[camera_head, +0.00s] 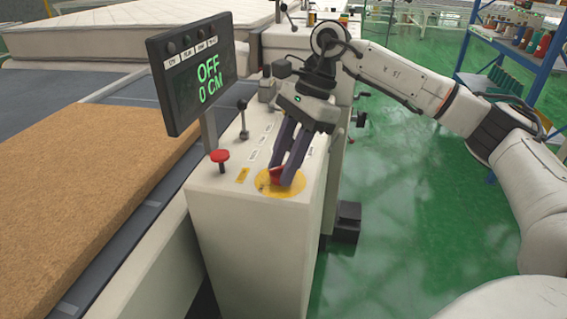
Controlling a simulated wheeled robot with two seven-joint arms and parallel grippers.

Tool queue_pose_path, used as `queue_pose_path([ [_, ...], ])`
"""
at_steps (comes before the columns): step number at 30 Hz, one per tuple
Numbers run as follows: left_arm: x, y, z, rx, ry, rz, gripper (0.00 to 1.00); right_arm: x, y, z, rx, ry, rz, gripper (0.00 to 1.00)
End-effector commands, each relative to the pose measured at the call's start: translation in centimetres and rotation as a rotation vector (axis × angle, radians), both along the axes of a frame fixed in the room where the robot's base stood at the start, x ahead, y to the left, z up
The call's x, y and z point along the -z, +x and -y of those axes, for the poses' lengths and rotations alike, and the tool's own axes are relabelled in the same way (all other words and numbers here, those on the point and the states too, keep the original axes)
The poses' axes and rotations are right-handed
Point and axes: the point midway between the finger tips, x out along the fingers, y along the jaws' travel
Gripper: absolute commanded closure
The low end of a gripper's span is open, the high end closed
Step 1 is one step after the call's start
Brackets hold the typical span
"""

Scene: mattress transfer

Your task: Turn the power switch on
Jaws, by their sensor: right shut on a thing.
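The power switch (277,174) is a red knob on a yellow disc (268,190) at the front of the white control cabinet's top. My right gripper (284,174) points down over the disc, its two dark fingers shut on the red knob. The fingers hide part of the knob. The black display (206,83) on a post at the left of the cabinet reads "OFF" and "0 CM" in green. My left gripper is not in view.
A brown mattress slab (90,180) lies on the conveyor at left. White mattresses (120,30) are behind. A blue shelf (500,50) stands at right; green floor between is clear.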

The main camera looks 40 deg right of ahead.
Motion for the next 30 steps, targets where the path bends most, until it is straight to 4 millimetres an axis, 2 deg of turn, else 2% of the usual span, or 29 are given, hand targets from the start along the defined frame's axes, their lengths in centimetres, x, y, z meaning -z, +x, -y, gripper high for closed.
queue_pose_path([
  [8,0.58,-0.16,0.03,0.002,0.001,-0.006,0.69,0.05,-0.17,0.04,0.193,-0.001,0.003,0.93],
  [30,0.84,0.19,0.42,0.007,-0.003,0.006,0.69,-0.1,-0.51,-0.41,0.891,0.001,0.007,0.93],
])
